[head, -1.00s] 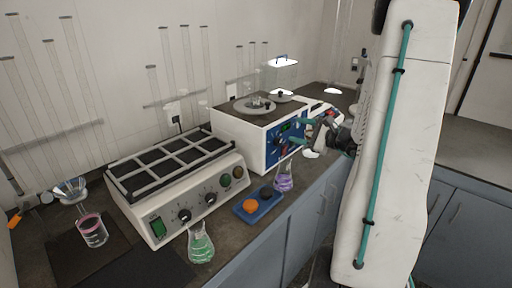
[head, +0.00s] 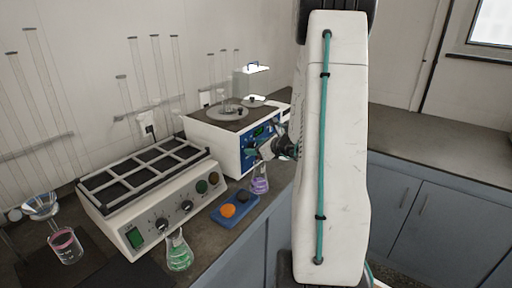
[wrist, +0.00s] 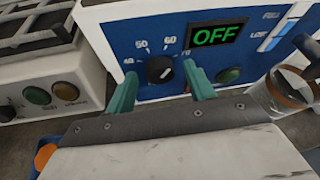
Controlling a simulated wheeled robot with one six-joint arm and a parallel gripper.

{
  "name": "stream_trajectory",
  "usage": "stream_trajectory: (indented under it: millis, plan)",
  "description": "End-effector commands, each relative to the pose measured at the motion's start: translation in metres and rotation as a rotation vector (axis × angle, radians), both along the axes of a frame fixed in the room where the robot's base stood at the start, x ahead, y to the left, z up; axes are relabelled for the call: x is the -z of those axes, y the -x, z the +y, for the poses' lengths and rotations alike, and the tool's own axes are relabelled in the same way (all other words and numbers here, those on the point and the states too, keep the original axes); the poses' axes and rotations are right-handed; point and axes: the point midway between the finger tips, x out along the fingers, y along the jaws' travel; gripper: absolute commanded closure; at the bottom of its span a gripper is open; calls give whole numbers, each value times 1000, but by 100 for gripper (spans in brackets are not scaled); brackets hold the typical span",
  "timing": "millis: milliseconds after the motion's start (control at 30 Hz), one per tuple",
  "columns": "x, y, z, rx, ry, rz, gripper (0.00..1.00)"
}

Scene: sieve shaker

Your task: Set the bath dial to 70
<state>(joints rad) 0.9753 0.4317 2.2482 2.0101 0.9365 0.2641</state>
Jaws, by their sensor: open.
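The bath is a white box (head: 222,150) with a blue front panel, standing on the bench in the head view. In the wrist view its black dial (wrist: 160,69) sits on the blue panel (wrist: 115,45) below printed numbers, among them 50 and 60. A pale mark shows on the dial's lower right; its exact setting is hard to read. The display (wrist: 216,36) beside it reads OFF in green. My gripper (wrist: 160,78) is open, with one teal finger on each side of the dial. Contact with the dial cannot be told. In the head view my arm partly covers the panel.
A flask with purple liquid (head: 260,181) stands in front of the bath. A blue tray (head: 235,210) holds an orange and a dark piece. A shaker (head: 150,190) is to the left, with a green-liquid flask (head: 179,255) before it. Glassware (wrist: 283,90) is close right of my gripper.

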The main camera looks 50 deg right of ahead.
Motion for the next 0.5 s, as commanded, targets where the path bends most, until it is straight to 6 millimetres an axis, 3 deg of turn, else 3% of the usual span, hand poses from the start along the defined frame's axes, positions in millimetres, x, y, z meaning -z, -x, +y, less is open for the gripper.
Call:
stream_trajectory:
  millis: [333,500]
  plan:
    - [2,-5,0,-1,1,-1,49]
    - [2,-5,0,-1,1,-1,91]
